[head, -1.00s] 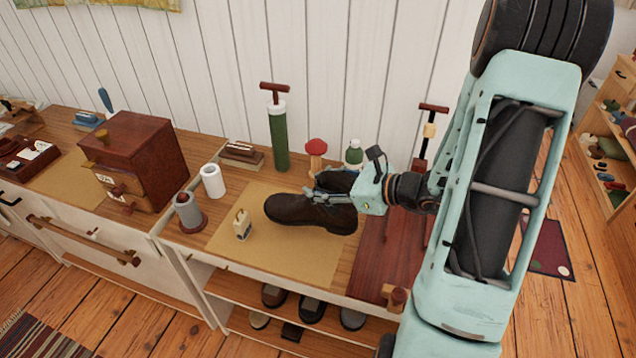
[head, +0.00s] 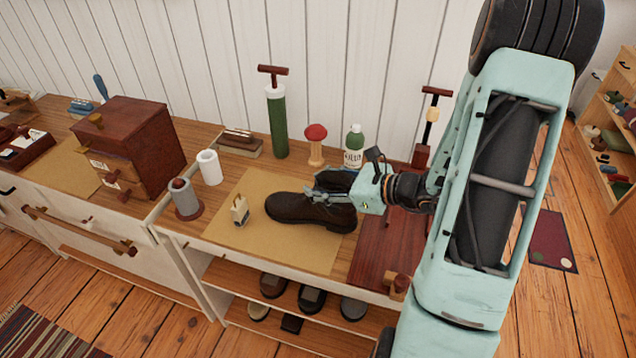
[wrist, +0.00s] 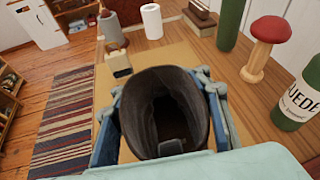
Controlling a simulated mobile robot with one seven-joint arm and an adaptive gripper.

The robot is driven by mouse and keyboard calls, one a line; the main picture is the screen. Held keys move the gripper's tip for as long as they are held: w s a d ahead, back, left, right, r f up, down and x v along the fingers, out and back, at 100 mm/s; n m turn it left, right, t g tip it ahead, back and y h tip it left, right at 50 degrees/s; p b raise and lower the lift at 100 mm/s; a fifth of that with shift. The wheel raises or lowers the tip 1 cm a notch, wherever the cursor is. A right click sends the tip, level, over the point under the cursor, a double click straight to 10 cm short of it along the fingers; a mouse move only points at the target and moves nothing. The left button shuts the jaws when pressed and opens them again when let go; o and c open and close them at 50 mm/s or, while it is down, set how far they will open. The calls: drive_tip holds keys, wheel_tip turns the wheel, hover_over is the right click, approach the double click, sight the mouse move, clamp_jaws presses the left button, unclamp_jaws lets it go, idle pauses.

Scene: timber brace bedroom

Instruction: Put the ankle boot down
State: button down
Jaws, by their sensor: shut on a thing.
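The dark brown ankle boot (head: 298,208) is upright, toe to the left, over the tan mat (head: 288,253) on the wooden bench. In the head view I cannot tell whether its sole touches the mat. My gripper (head: 325,194) is shut on the boot's shaft from the right, one finger on each side. In the wrist view the boot's open top (wrist: 165,112) faces the camera between the two fingers (wrist: 163,118). The far side of the boot is hidden.
A grey spool (head: 186,198) and white roll (head: 209,167) stand further left. Bare mat lies in front.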

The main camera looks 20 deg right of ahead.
drive_tip(key=c, duration=1)
unclamp_jaws()
